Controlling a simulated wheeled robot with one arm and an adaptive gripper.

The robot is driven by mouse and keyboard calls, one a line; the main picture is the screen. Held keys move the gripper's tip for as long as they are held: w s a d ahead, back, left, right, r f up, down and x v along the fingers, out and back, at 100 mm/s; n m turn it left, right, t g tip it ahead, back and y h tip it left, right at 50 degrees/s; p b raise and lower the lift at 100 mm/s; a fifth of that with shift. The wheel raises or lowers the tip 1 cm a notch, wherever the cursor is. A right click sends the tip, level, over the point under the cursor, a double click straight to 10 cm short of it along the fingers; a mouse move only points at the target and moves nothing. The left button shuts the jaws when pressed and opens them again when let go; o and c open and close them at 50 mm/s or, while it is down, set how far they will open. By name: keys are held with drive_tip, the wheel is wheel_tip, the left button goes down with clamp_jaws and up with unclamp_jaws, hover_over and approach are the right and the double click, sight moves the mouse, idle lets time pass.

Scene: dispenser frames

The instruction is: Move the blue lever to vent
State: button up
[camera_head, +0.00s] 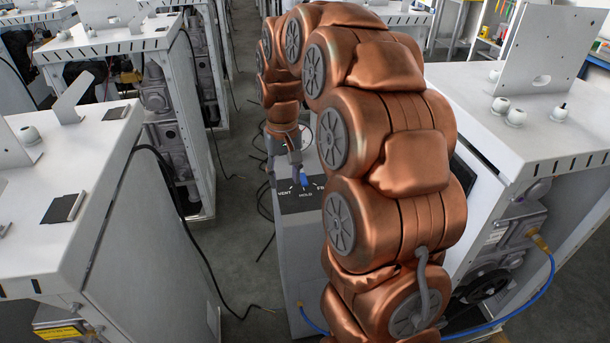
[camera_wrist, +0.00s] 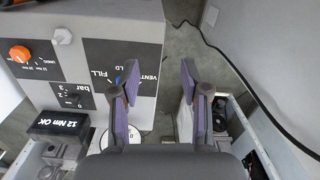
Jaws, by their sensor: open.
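The blue lever (camera_head: 304,180) sits on the dark label plate (camera_head: 318,198) on top of a grey cabinet. In the head view its end points towards HOLD, with VENT to its left and FILL, partly hidden by my arm, to its right. In the wrist view only a small piece of the blue lever (camera_wrist: 118,79) shows beside the left finger, which hides the rest. My gripper (camera_wrist: 158,74) is open, with two purple-padded fingers wide apart and nothing seen between them. In the head view my gripper (camera_head: 282,170) is just left of the lever; contact cannot be told.
The wrist view shows an orange knob (camera_wrist: 19,54), a bar display (camera_wrist: 72,97) and a black "12 Nm OK" box (camera_wrist: 63,124) on the panel. White cabinets (camera_head: 75,190) stand left and right in the head view. A black cable (camera_head: 190,230) crosses the aisle.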

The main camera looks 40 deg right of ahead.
drive_tip(key=m, duration=0.2)
hover_over(305, 181)
wheel_tip(305, 181, down, 3)
drive_tip(key=shift+a+f+p, duration=0.1)
drive_tip(key=shift+f+p, duration=0.05)
drive_tip(key=shift+p, duration=0.25)
drive_tip(key=shift+s+f+p, duration=0.1)
drive_tip(key=shift+f+p, duration=1.05)
drive_tip(key=shift+f, duration=2.7)
clamp_jaws()
